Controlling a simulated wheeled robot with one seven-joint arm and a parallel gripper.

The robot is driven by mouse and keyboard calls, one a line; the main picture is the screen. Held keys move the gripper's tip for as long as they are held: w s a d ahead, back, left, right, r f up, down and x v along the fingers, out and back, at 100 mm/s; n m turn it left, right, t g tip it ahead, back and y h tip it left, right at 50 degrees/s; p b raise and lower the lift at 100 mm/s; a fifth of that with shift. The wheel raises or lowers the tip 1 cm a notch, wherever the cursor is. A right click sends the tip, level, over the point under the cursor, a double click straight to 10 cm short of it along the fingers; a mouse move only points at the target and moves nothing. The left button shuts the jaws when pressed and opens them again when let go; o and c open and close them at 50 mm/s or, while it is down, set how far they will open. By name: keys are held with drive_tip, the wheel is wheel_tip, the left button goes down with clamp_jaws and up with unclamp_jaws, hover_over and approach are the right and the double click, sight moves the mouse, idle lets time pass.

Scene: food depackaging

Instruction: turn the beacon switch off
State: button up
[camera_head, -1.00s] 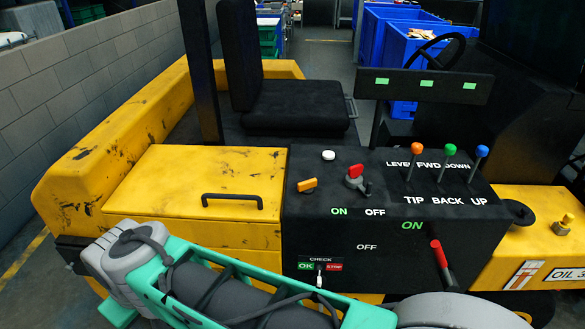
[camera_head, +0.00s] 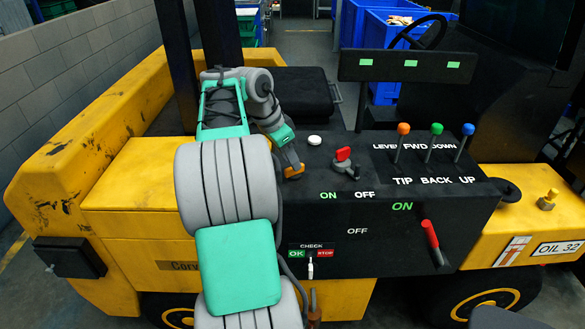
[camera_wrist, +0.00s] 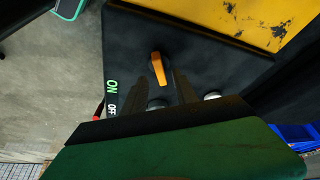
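An orange rotary knob (camera_head: 294,172) sits on top of the black control panel (camera_head: 440,200), at its left side. It also shows in the wrist view (camera_wrist: 157,68), with its handle running roughly along the finger direction. No label naming the beacon can be read. My gripper (camera_head: 292,160) is over the knob from behind and partly covers it in the head view. In the wrist view my gripper (camera_wrist: 155,80) has its two dark fingers apart, with the knob between and just beyond their tips. I cannot tell whether they touch it.
A red switch (camera_head: 343,155) and a white button (camera_head: 314,140) stand right of the knob. Orange, green (camera_head: 437,129) and blue levers rise farther right. A red-handled lever (camera_head: 431,237) and a check toggle (camera_head: 310,268) are on the front face. A seat (camera_head: 290,92) is behind.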

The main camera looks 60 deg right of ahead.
drive_tip(key=x, duration=0.2)
drive_tip(key=shift+d+f, duration=0.1)
drive_tip(key=shift+f, duration=0.25)
drive_tip(key=shift+c, duration=0.5)
clamp_jaws()
